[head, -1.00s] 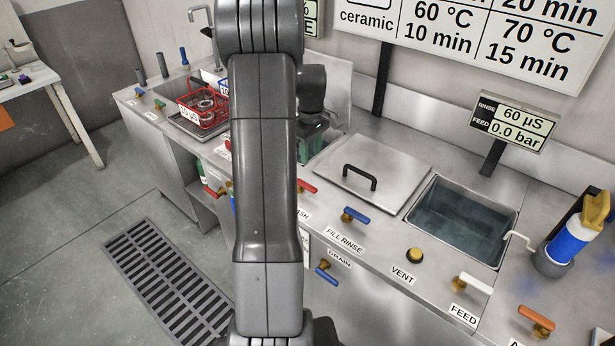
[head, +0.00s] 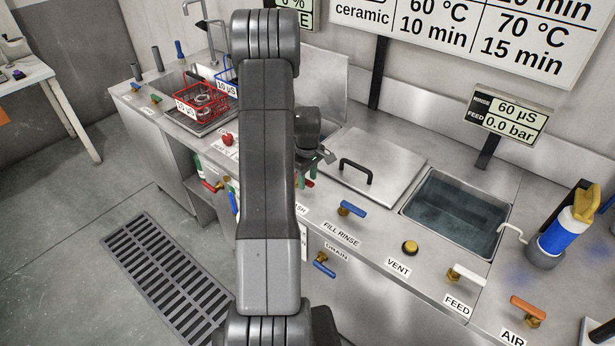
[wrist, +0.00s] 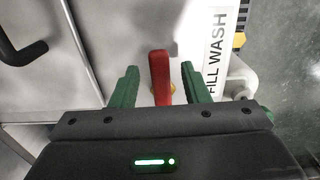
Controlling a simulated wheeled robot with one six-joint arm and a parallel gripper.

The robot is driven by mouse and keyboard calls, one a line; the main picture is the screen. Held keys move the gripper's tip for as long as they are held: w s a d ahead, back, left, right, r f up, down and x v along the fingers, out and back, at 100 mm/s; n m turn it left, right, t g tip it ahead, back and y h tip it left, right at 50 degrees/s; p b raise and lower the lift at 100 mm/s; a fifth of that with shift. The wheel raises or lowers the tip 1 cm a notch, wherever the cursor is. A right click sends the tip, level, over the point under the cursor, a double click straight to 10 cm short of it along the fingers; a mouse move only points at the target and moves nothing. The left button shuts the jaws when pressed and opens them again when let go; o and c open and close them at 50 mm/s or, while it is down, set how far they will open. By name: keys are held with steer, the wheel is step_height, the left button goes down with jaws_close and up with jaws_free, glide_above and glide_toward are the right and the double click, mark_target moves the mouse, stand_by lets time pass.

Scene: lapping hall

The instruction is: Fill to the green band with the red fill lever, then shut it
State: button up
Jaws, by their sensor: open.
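The red fill lever (wrist: 161,76) stands between the two green fingers of my gripper (wrist: 158,84) in the wrist view. A "FILL WASH" label (wrist: 215,58) lies just to its right. My gripper is open, with a gap visible on each side of the lever. In the head view, a small piece of the red lever (head: 309,184) shows beside my arm, below my gripper (head: 312,172). My arm hides most of the wash tank, and no green band can be made out.
A lid with a black handle (head: 356,170) lies right of my gripper. A blue lever (head: 351,208) labelled "FILL RINSE" sits to the right, before the filled rinse tank (head: 455,215). A red basket (head: 203,103) stands at the left, and a red knob (head: 227,139) is nearer.

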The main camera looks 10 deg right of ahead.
steer(key=shift+c, duration=0.2)
jaws_close()
steer(key=shift+w+d+f+n+b, duration=0.2)
steer(key=shift+n+b, duration=0.4)
steer(key=shift+b, duration=0.2)
steer(key=shift+w+d+r+n+b, duration=0.2)
steer(key=shift+n+b, duration=0.15)
steer(key=shift+n, duration=0.25)
steer(key=shift+w+d+r+n+b, duration=0.15)
steer(key=shift+n+b, duration=0.2)
steer(key=shift+n, duration=0.25)
steer(key=shift+f, duration=0.1)
steer(key=shift+o, duration=0.2)
jaws_free()
step_height(320, 180, up, 14)
steer(key=b, duration=0.1)
